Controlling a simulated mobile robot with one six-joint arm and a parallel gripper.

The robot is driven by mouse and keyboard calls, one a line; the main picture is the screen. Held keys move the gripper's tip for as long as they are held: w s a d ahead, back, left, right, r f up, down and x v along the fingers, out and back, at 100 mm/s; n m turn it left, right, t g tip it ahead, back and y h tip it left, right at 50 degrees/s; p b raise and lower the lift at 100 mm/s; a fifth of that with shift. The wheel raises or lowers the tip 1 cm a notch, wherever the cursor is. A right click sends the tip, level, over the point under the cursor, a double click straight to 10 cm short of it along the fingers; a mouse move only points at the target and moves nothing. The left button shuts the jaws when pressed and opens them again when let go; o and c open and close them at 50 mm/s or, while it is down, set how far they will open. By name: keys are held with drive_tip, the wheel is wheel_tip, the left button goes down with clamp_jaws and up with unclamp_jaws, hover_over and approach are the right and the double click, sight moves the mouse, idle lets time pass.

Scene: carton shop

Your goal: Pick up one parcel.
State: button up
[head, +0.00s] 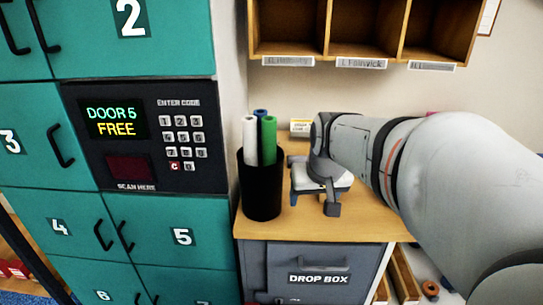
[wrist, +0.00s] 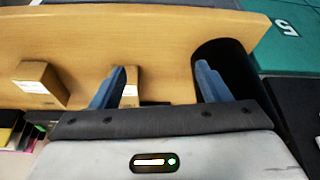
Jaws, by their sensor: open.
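In the wrist view, a small brown carton parcel (wrist: 132,84) with a white label stands on the wooden counter, just inside my left finger and partly hidden by it. A second brown parcel (wrist: 45,80) with a white label stands farther left, outside the fingers. My gripper (wrist: 158,82) is open, with nothing held between its two blue-grey fingers. In the head view, my gripper (head: 322,195) is over the counter, right of the black pot. A small labelled box (head: 300,127) shows behind it; I cannot tell which parcel it is.
A black pot (head: 262,190) with rolled tubes stands close left of my gripper; it also shows by my right finger in the wrist view (wrist: 228,62). Teal lockers (head: 180,240) rise at left. The wooden counter (head: 285,222) tops a grey drop box (head: 320,270). Shelves (head: 330,58) hang above.

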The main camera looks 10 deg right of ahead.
drive_tip(key=shift+o, duration=0.8)
drive_tip(key=w+d+f+b, duration=0.1)
drive_tip(key=w+d, duration=0.2)
drive_tip(key=w+d+m+t+b, duration=0.1)
drive_tip(key=w+d+b, duration=0.1)
drive_tip(key=w+d, duration=0.1)
drive_tip(key=w+d+f+t+h+b, duration=0.1)
drive_tip(key=w+d+b, duration=0.1)
drive_tip(key=w+d, duration=0.1)
drive_tip(key=shift+w+d+f+m, duration=0.15)
drive_tip(key=shift+w+d+f, duration=0.05)
drive_tip(key=shift+w, duration=0.25)
drive_tip(key=shift+w+d+f+m, duration=0.15)
drive_tip(key=shift+w, duration=0.25)
drive_tip(key=b+x, duration=0.1)
drive_tip(key=x, duration=0.6)
drive_tip(key=shift+w+d+r, duration=0.1)
drive_tip(key=shift+w, duration=0.15)
drive_tip(key=c, duration=1.2)
